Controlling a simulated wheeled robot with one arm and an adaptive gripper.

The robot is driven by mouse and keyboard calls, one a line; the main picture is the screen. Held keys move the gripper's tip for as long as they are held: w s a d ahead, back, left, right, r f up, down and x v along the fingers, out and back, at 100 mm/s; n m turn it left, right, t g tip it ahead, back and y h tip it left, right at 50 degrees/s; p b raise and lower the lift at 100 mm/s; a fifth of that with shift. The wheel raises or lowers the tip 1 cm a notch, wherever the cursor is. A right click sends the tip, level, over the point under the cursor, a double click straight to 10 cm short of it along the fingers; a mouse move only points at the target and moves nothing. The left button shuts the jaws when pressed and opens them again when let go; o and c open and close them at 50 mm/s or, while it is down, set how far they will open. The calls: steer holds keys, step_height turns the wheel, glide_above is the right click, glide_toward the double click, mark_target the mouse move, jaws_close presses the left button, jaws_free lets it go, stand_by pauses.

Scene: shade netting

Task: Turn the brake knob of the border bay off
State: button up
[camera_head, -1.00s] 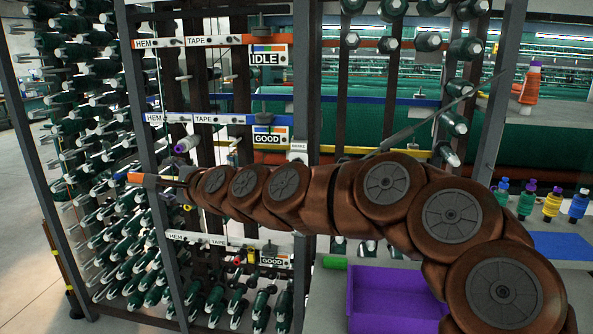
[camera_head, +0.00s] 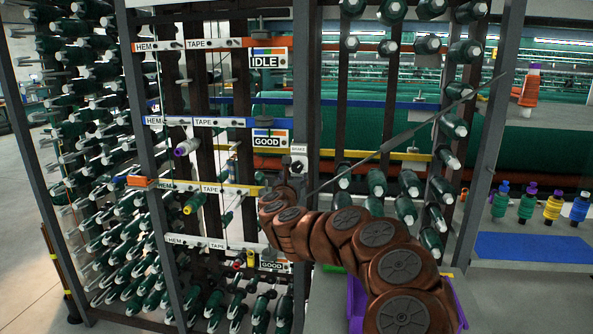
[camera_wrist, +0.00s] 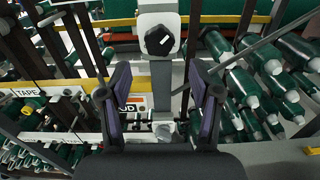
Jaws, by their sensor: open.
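A dark faceted knob (camera_wrist: 159,40) with a white mark sits on a pale plate in the upper middle of the wrist view. In the head view a dark knob (camera_head: 297,167) shows on the post between the bays, under a small white label (camera_head: 298,149) too small to read surely. My gripper (camera_wrist: 159,88) is open and empty, its two purple-padded fingers spread to either side below the knob in the wrist view, not touching it. In the head view my arm ends just below the post knob, and the fingers cannot be made out.
Rails labelled HEM and TAPE (camera_head: 205,122) cross the left bay, with IDLE (camera_head: 268,58) and GOOD (camera_head: 270,139) signs. Rows of green spools (camera_head: 375,183) stick out on both sides. A thin dark rod (camera_head: 410,132) slants across the right bay. A purple bin (camera_head: 357,300) lies partly behind my arm.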

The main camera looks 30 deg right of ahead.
mark_target(297, 169)
steer(key=p+x, duration=0.1)
steer(key=x, duration=0.3)
steer(key=shift+r, duration=0.2)
steer(key=shift+p+x, duration=0.5)
steer(key=shift+x, duration=0.7)
steer(key=shift+f, duration=0.1)
steer(key=c, duration=1.1)
